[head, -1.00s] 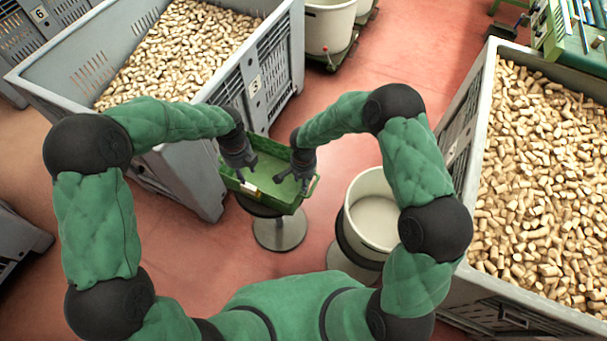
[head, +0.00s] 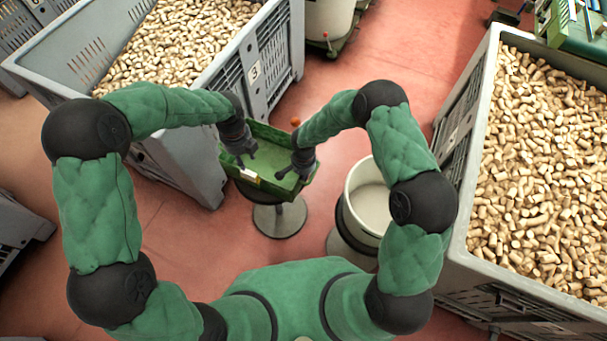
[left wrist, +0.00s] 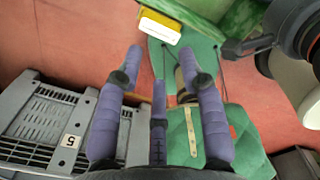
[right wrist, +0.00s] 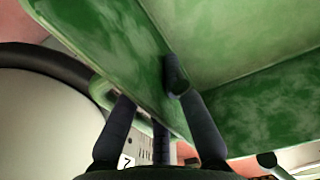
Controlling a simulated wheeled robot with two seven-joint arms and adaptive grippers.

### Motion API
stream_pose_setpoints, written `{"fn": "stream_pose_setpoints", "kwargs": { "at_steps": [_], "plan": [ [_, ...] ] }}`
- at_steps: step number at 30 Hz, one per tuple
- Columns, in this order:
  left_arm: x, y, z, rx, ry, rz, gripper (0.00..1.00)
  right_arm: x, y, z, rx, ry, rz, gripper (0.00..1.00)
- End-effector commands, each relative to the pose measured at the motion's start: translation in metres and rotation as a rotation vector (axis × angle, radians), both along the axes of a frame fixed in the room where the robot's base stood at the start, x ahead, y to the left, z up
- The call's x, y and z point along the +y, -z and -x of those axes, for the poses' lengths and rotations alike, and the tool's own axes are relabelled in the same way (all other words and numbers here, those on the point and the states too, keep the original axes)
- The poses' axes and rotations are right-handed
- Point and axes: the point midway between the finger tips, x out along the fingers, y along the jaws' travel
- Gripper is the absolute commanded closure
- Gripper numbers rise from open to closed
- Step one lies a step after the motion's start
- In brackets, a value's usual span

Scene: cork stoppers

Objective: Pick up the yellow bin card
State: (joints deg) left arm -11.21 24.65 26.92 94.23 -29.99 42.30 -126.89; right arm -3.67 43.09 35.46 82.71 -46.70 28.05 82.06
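The yellow bin card (left wrist: 160,27), with a white face, sits at the edge of the green tray (left wrist: 240,18) in the left wrist view. In the head view the card (head: 250,176) shows small on the tray's near side. My left gripper (left wrist: 163,58) is open and empty, its fingertips a little short of the card. My right gripper (right wrist: 150,80) is at the tray's end wall (right wrist: 120,60), one finger inside it and others outside by the handle. Whether those fingers are clamped on the wall is unclear.
The tray rests on a round stool (head: 280,218). A white bucket (head: 368,205) stands right of it. Big grey bins of corks stand at the left (head: 185,150) and right (head: 470,150). Red floor (head: 400,60) is open between them.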

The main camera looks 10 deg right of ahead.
Motion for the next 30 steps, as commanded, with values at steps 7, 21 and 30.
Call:
{"fn": "stream_pose_setpoints", "kwargs": {
  "at_steps": [7,21,30],
  "plan": [
    [0.0000,0.0000,0.0000,0.000,0.000,0.000,0.42,0.0001,-0.0003,-0.0001,0.000,0.000,0.000,1.00],
    [0.0003,-0.0017,-0.0001,0.000,-0.301,0.000,0.42,0.0000,-0.0005,-0.0003,0.000,0.000,0.000,1.00],
    [0.0008,-0.0041,-0.0003,0.000,-0.789,0.000,0.42,0.0001,-0.0006,-0.0004,-0.001,0.000,0.000,1.00]
  ]
}}
